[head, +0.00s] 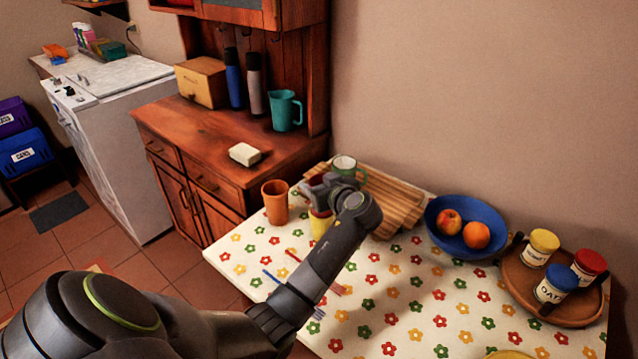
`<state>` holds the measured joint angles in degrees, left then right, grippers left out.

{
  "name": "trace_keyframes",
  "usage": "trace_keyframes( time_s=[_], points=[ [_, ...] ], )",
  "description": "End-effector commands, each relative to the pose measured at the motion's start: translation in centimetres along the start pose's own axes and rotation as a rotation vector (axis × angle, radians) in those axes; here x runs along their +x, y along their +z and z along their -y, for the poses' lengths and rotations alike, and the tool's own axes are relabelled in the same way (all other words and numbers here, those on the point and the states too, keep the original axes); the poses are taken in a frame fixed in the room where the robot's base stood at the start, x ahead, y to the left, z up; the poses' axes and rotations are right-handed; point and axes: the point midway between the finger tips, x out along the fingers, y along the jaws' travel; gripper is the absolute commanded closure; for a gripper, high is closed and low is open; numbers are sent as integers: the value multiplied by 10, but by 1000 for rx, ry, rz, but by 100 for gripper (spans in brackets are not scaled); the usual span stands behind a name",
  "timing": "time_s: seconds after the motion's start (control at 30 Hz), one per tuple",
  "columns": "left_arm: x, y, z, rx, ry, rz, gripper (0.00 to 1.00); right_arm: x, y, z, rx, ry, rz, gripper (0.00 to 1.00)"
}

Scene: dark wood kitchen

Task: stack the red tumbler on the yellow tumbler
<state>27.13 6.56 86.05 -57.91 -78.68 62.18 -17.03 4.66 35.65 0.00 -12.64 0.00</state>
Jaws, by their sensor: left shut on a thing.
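The yellow tumbler (320,226) stands on the flowered tablecloth, its upper part covered by my left gripper. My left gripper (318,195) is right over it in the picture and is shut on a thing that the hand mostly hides. An orange-brown tumbler (275,203) stands upright to the left, apart from the gripper, near the table's back left corner. My right gripper is out of view.
A green mug (345,166) and a slatted wooden rack (398,208) are just behind the gripper. A blue bowl (466,207) with fruit and a brown tray (520,285) with jars stand right. Thin utensils (272,277) lie by my forearm.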

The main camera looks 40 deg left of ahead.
Motion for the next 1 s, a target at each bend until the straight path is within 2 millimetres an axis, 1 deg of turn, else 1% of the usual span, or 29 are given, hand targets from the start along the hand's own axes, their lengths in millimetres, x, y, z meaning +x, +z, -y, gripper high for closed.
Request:
trace_keyframes(
  time_s=[0.03, 0.3, 0.4, 0.43, 0.6, 0.87, 1.0],
  points=[
    [1, 3, 0, 0, 0, 0, 64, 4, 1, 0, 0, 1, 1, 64],
    [4, 11, 0, 0, -1, -1, 64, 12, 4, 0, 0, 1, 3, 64],
    [3, 10, 0, 0, -1, -1, 64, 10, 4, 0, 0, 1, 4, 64],
    [3, 10, 0, 0, -1, 0, 40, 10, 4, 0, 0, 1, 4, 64],
    [3, 10, 0, 0, -1, 0, 20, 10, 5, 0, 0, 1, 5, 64],
    [3, 9, 0, 0, -1, 0, 20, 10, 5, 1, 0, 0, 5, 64],
    [1, 3, 0, 0, -1, 0, 20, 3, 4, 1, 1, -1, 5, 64]
  ],
)
